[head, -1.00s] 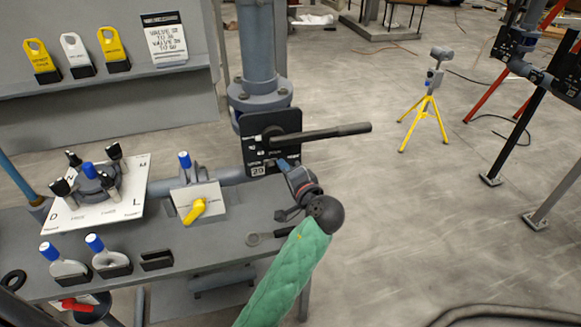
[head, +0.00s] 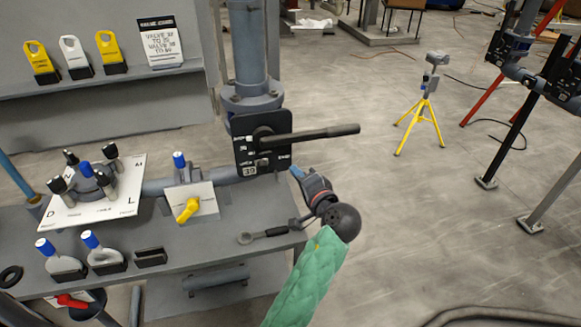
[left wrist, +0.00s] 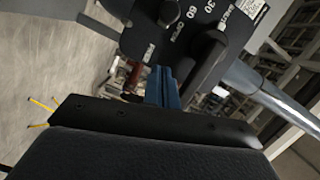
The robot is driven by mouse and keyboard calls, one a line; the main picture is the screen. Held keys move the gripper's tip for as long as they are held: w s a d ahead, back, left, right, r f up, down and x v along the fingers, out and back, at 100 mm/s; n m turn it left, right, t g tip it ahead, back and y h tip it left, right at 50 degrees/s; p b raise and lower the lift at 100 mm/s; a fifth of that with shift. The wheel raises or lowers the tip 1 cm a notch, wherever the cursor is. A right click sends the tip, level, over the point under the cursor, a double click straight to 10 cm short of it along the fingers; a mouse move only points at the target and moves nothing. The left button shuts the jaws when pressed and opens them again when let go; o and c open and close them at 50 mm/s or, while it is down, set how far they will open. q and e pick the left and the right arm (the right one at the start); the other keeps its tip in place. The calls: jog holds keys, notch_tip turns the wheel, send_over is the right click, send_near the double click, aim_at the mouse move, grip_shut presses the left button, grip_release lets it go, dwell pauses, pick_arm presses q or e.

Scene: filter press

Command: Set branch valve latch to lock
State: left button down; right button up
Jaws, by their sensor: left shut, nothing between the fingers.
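A black valve plate (head: 248,150) stands on the grey pipe, with a long black lever (head: 315,134) pointing right from its hub. The plate bears small white marks and a number tag (head: 250,171) at its lower edge. I cannot make out which small part is the latch, or its setting. In the left wrist view, the plate (left wrist: 150,38) shows scale marks such as 30 and 60, and a dark lever part (left wrist: 205,60). My left gripper (head: 298,174) is shut and empty, just right of and below the plate, apart from it. Its blue fingertips (left wrist: 165,84) point towards the plate.
A white plate with a yellow handle (head: 187,210) and a valve stand with several knobs (head: 95,185) are on the grey bench to the left. Open floor (head: 430,220) lies to the right.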

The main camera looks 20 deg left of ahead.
pick_arm(q)
jog(key=shift+v, duration=2.3)
pick_arm(e)
jog(key=shift+w+d, duration=0.2)
jog(key=shift+d, duration=0.2)
